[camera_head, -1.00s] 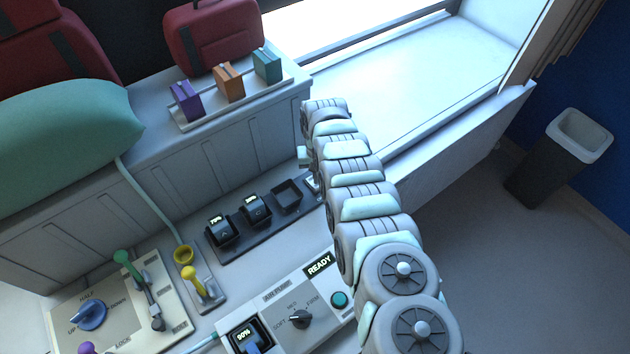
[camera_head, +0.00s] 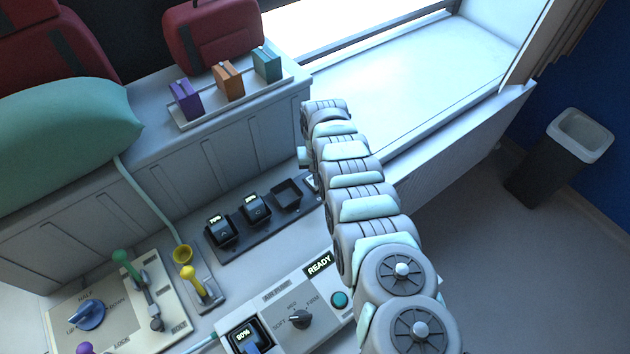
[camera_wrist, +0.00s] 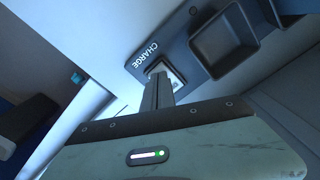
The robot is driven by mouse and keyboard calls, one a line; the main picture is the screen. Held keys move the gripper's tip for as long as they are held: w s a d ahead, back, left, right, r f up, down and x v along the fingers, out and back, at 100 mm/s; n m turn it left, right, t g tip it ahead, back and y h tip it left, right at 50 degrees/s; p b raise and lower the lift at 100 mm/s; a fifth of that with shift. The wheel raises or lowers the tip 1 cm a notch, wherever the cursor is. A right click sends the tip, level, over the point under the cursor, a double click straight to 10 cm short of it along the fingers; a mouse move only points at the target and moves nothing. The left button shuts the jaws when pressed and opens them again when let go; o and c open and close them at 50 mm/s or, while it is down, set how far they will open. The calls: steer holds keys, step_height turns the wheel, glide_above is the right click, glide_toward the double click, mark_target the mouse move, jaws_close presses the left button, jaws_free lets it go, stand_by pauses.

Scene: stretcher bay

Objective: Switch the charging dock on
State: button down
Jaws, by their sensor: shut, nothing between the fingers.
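The charging dock (camera_head: 268,221) is a dark strip on the counter with two black battery packs (camera_head: 222,230) seated in it and an empty square bay (camera_head: 287,194) at its right. It also shows in the wrist view with the word CHARGE and an empty bay (camera_wrist: 224,41). A pale switch plate (camera_wrist: 176,80) sits beside the CHARGE label. My gripper (camera_wrist: 158,82) is shut and empty, its fingertips over or against this switch; I cannot tell if they touch. The fingers partly cover the switch, so its position is unclear. My arm hides the gripper in the head view.
The pump panel (camera_head: 290,303) with a READY display and dial lies in front of the dock. A lever panel (camera_head: 105,310) and a yellow lever (camera_head: 190,275) are at left. A ledge with three coloured boxes (camera_head: 228,81) stands behind. A bin (camera_head: 560,160) is far right.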

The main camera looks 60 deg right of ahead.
steer(key=shift+f+b, duration=0.5)
steer(key=shift+f, duration=0.15)
step_height(320, 180, up, 7)
steer(key=p, duration=0.7)
steer(key=shift+r+p, duration=0.1)
steer(key=shift+p, duration=0.2)
stand_by(0.6)
